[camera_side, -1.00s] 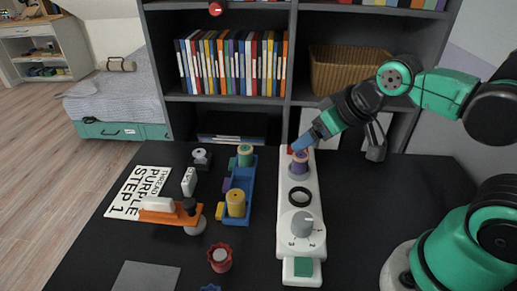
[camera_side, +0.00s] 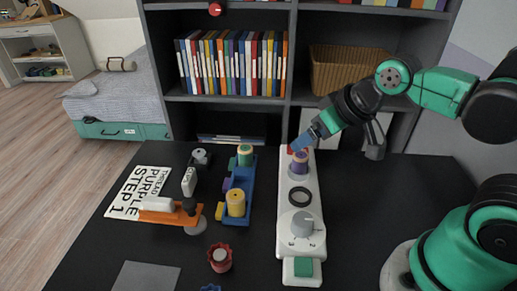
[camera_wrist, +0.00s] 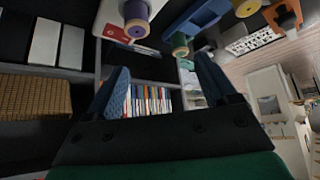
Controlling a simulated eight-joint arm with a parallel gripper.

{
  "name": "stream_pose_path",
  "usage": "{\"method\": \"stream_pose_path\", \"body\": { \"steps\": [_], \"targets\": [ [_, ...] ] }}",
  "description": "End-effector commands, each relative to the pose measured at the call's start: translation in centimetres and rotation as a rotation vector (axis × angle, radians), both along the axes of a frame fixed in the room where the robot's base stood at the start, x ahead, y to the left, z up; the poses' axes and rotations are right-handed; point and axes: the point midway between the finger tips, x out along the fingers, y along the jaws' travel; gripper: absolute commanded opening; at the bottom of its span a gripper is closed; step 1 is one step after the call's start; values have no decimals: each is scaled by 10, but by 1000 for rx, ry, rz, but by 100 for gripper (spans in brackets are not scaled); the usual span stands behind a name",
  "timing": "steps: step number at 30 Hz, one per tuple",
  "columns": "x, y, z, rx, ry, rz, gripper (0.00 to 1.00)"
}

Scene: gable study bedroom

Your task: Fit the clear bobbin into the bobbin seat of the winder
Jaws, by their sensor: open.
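The white winder (camera_side: 288,232) lies lengthwise on the black table. A purple thread spool (camera_side: 300,163) stands upright at its far end and also shows in the wrist view (camera_wrist: 137,18). A round black ring (camera_side: 299,197) sits on the winder's middle; I cannot tell whether it is the bobbin seat. A grey dial (camera_side: 302,224) and a green button (camera_side: 303,267) are nearer the front. I cannot make out the clear bobbin for certain. My gripper (camera_side: 296,147) is open and looks empty, just beyond and above the purple spool. Its two blue fingers are spread apart in the wrist view (camera_wrist: 160,65).
A blue rack (camera_side: 246,192) left of the winder holds green (camera_side: 245,155) and yellow (camera_side: 236,203) spools. An orange tool (camera_side: 168,217), a printed card (camera_side: 138,190) and a red knob-like piece (camera_side: 220,257) lie further left. A bookshelf (camera_side: 220,101) stands behind. Table right of the winder is clear.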

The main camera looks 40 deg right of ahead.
Motion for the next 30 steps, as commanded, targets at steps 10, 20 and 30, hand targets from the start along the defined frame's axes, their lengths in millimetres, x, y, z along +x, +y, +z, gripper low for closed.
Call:
{"method": "stream_pose_path", "body": {
  "steps": [10,20,30],
  "targets": [
    [69,22,28,-17,96,112,79],
    [164,65,-1,-42,221,267,79],
    [212,99,-60,-61,307,378,79]
  ]
}}
